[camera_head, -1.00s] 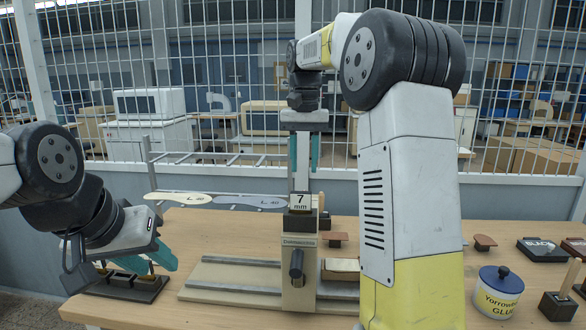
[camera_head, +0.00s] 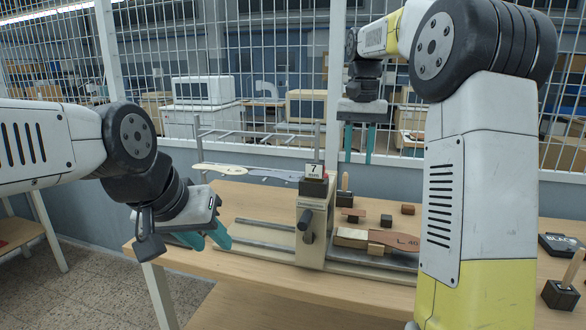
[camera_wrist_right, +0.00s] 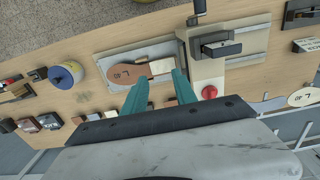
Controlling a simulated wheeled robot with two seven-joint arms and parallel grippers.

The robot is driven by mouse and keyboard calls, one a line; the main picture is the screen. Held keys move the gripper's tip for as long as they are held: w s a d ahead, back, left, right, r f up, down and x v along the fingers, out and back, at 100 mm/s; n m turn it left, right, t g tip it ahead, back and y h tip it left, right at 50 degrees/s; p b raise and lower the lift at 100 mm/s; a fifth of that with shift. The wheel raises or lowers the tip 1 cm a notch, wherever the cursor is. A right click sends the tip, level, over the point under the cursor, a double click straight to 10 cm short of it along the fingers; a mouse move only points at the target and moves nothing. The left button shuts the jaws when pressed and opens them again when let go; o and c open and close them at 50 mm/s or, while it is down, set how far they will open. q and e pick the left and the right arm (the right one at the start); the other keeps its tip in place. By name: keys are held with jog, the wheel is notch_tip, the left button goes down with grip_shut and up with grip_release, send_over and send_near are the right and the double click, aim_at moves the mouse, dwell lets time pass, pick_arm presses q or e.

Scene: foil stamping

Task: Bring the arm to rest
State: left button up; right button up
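My left gripper (camera_head: 208,238) is at the table's left end, fingers apart and empty. My right gripper (camera_head: 359,142) hangs behind the stamping press, pointing down, with its teal fingers apart. The right wrist view also shows the right gripper (camera_wrist_right: 160,82) open, with nothing between its fingertips.
The wooden table (camera_head: 250,205) holds the press. Pale soles (camera_head: 220,169) lie on a rack behind it. A black pad (camera_head: 560,245) and a dark stamp block (camera_head: 560,295) are at the right.

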jog(key=s+f+n+t+y, duration=0.1)
jog(key=s+f+n+t, duration=0.1)
jog(key=s, duration=1)
jog(key=s+a+f+n+t+y, duration=0.1)
jog(key=s+f+t, duration=0.3)
jog(key=s, duration=0.9)
jog(key=shift+a+f+n, duration=0.3)
jog(key=shift+f+n, duration=0.1)
jog(key=shift+f, duration=0.4)
